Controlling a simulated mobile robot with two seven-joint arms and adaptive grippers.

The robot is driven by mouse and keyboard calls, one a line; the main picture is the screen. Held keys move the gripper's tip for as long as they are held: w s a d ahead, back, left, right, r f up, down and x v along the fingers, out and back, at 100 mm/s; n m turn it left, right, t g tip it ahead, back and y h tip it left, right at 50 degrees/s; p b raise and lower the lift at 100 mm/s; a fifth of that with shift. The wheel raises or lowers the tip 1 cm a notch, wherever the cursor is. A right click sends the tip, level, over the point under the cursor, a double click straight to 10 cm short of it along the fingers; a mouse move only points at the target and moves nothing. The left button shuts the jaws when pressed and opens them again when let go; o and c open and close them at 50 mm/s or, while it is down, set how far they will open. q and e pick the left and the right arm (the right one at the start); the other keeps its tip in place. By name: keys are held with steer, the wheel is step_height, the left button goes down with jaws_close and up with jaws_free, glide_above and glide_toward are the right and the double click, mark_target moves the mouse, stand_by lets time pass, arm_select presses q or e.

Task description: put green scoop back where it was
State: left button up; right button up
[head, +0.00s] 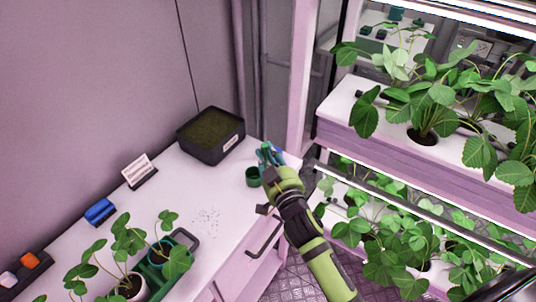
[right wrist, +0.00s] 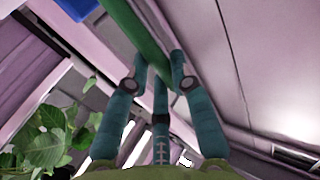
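The green scoop shows in the right wrist view as a green bar (right wrist: 138,32) running between my right gripper's teal fingers (right wrist: 158,75), which close around it. In the head view, my right gripper (head: 268,157) is at the right end of the white bench, with its fingers largely hiding what they hold. A dark green cup shape (head: 253,177) is just left of the fingers; I cannot tell whether it is the scoop's bowl. My left gripper is not in view.
Plant racks (head: 350,110) stand at right.

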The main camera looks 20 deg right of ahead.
steer(key=o, duration=0.4)
steer(key=shift+r, duration=0.1)
steer(key=s+b, duration=0.2)
steer(key=s, duration=1)
steer(key=shift+r+b, duration=0.15)
steer(key=shift+b, duration=0.2)
